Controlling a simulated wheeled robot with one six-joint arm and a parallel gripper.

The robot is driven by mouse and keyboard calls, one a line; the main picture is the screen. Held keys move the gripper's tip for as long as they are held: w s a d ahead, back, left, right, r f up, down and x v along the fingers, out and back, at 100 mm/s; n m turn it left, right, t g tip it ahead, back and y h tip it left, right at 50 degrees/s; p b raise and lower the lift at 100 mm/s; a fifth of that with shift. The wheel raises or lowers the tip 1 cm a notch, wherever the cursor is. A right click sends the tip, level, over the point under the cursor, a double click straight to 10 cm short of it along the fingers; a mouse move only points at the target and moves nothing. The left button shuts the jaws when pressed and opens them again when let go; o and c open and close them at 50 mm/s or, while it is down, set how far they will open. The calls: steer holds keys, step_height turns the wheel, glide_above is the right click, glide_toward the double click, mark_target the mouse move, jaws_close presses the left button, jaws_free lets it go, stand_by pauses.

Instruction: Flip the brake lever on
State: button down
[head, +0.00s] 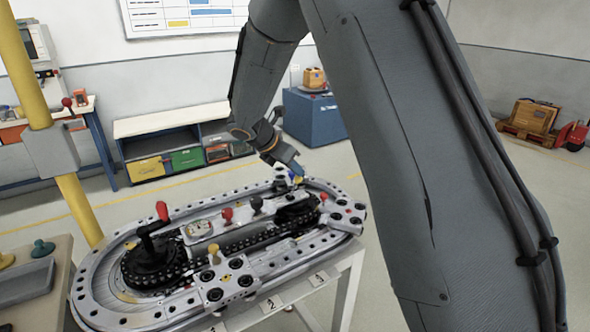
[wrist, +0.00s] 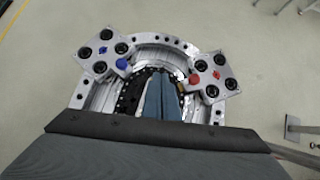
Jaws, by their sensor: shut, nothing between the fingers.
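The oval ring track (head: 95,290) lies on a light stand, with a chain loop inside it and a crank with a red handle (head: 162,211) at its left end. A red-knobbed lever (head: 227,214) and a black-knobbed lever (head: 256,205) stand on the middle plate. I cannot tell which is the brake lever. My gripper (head: 301,174) is shut and empty above the track's far right end, apart from these two levers. In the wrist view my blue fingers (wrist: 166,98) are together over the chain end, between a blue knob (wrist: 122,63) and a red knob (wrist: 194,79).
A yellow post (head: 75,205) rises at the left, beside a bench (head: 50,262) with a grey tray. A blue cabinet (head: 313,118) and a low shelf (head: 170,122) stand behind. My arm hides much of the right side.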

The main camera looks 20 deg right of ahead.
step_height(320, 180, up, 10)
steer(key=s+p, duration=0.1)
steer(key=p, duration=0.6)
steer(key=shift+s+a+p, duration=0.25)
steer(key=shift+p, duration=0.1)
steer(key=shift+f, duration=0.1)
steer(key=s+f+m+y+b, duration=0.2)
steer(key=s+f+m+b, duration=0.2)
steer(key=s+m, duration=0.3)
steer(key=s+a+f+m+g+y+b, duration=0.1)
steer(key=s+f+m, duration=0.5)
steer(key=s, duration=0.6)
steer(key=s+a+f+m+g+y+b, duration=0.1)
steer(key=s+f+m+y+b, duration=0.3)
steer(key=s+m, duration=0.5)
steer(key=f+m+b, duration=0.1)
steer(key=b, duration=0.1)
steer(key=shift+s+f+b, duration=0.25)
steer(key=shift+f+b, duration=0.05)
steer(key=shift+f, duration=0.1)
